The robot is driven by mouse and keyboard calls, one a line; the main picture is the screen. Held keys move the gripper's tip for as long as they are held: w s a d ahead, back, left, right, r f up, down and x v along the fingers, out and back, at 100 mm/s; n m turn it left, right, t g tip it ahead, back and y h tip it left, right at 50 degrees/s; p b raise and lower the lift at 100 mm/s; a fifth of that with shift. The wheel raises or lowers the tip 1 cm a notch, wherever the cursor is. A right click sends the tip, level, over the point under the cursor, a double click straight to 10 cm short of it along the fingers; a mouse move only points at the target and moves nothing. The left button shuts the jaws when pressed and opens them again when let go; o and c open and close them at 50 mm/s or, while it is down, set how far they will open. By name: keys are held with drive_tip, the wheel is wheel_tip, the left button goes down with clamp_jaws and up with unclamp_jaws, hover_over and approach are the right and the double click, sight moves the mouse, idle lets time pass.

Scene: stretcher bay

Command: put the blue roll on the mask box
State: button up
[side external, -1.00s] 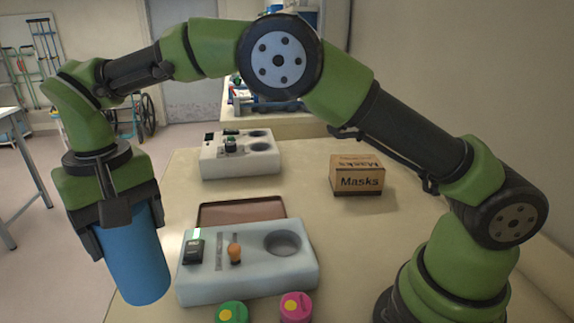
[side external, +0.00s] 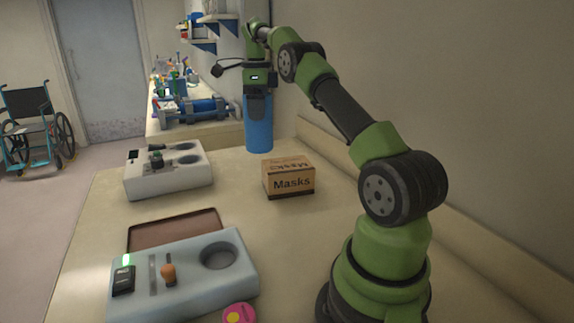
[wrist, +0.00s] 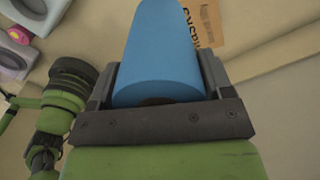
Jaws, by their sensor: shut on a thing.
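The blue roll (side external: 258,124) is upright in my gripper (side external: 257,93), which is shut on its upper end. In the side view the roll hangs behind the mask box, slightly to its left. The mask box (side external: 289,180) is a brown carton marked "Masks" standing on the table. In the wrist view the blue roll (wrist: 160,55) fills the space between the jaws of my gripper (wrist: 158,90). Part of the mask box (wrist: 208,22) shows beyond the roll there, and the roll hides the rest.
A white device (side external: 168,172) with round wells stands left of the box. A light-blue device (side external: 185,278) and a brown tray (side external: 175,229) are nearer the front. A pink lidded item (side external: 239,313) is at the front edge. A wall runs along the right.

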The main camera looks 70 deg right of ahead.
drive_tip(key=s+d+m, duration=0.4)
drive_tip(key=s, duration=0.1)
wheel_tip(320, 180, down, 7)
drive_tip(key=shift+w+d+f, duration=0.15)
drive_tip(key=shift+w+f, duration=0.05)
drive_tip(key=shift+w, duration=0.05)
drive_tip(key=shift+f, duration=0.1)
drive_tip(key=o, duration=1.1)
